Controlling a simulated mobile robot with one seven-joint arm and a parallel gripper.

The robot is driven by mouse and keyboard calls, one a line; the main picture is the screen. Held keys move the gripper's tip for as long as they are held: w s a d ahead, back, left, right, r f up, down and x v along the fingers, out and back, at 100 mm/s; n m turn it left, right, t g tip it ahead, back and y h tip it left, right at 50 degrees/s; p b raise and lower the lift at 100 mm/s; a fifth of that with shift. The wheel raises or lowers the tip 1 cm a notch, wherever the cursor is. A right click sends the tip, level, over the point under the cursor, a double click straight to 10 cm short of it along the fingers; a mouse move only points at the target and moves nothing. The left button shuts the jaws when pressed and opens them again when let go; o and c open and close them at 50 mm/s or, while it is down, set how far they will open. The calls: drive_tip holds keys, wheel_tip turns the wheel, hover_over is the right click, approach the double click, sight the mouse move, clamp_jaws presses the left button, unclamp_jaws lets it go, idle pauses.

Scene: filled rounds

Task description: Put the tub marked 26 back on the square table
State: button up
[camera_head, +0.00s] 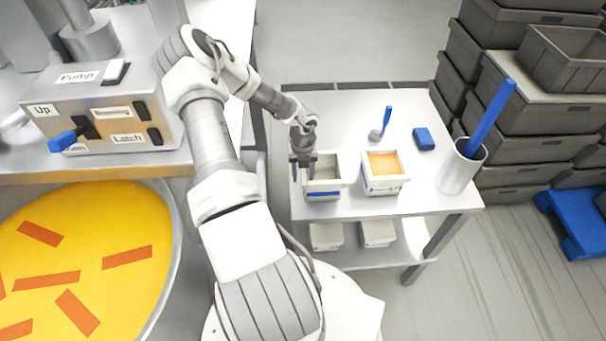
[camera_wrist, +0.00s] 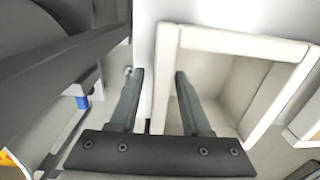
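Two white tubs stand side by side on the white table (camera_head: 345,104). The left tub (camera_head: 325,192) looks empty, and the right tub (camera_head: 384,185) holds something orange. Both have a blue-edged label on the front, but I cannot read a number on either. My gripper (camera_head: 303,172) points down at the left tub's left wall. In the wrist view my gripper (camera_wrist: 159,74) is open, its fingers apart on either side of that tub's wall (camera_wrist: 166,60). I see a gap between the fingers and the wall; the right finger is over the tub's inside.
On the table are a blue-handled tool (camera_head: 387,120), a blue block (camera_head: 424,139) and a metal cup (camera_head: 461,168) with a blue stick. Two pale boxes (camera_head: 326,236) sit on the lower shelf. Grey crates (camera_head: 540,115) stand right; a yellow-filled vat (camera_head: 85,250) is left.

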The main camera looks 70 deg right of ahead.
wheel_tip(320, 180, up, 12)
drive_tip(key=shift+r, duration=0.15)
idle(0.5)
drive_tip(key=shift+s, duration=0.1)
idle(0.5)
